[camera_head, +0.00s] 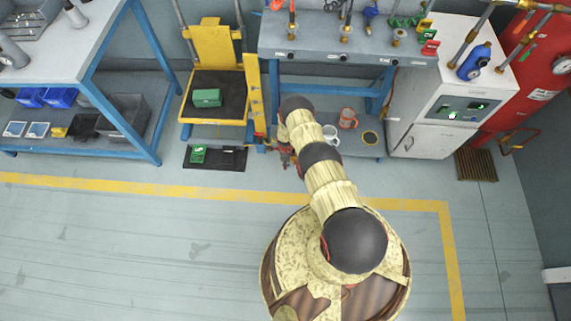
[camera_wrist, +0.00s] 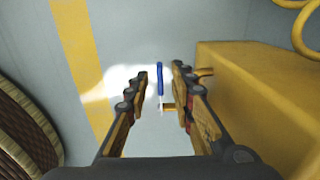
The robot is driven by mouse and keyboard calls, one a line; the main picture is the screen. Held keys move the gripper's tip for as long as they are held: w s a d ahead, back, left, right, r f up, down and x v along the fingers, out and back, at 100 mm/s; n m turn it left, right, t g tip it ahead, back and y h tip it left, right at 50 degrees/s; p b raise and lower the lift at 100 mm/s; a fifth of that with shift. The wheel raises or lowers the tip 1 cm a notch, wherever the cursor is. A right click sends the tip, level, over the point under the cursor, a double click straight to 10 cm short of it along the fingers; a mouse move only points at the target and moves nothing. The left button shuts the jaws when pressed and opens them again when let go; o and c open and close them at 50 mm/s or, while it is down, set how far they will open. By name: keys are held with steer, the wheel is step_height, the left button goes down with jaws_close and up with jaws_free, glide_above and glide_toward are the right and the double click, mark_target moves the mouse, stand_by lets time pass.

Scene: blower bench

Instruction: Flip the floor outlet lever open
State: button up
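The blue lever (camera_wrist: 160,80) shows in the middle of the wrist view, as a thin blue handle with a pale lower end beside a short brass fitting (camera_wrist: 169,107). My gripper (camera_wrist: 160,72) is open, and its two dark and orange fingers stand to the left and right of the lever in the picture. I see no contact between either finger and the lever. How far the lever lies beyond the fingertips I cannot tell. In the head view the lever cannot be made out; my arm reaches toward the foot of the yellow post and covers part of that area.
A large yellow body (camera_wrist: 255,85) stands close to the right finger. A yellow floor line (camera_wrist: 80,50) runs at the left. In the head view, a yellow post (camera_head: 254,95) and a blue-legged bench (camera_head: 345,52) stand near my arm; open floor (camera_head: 120,240) lies at left.

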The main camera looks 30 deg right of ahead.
steer(key=shift+c, duration=1)
steer(key=c, duration=0.4)
jaws_close()
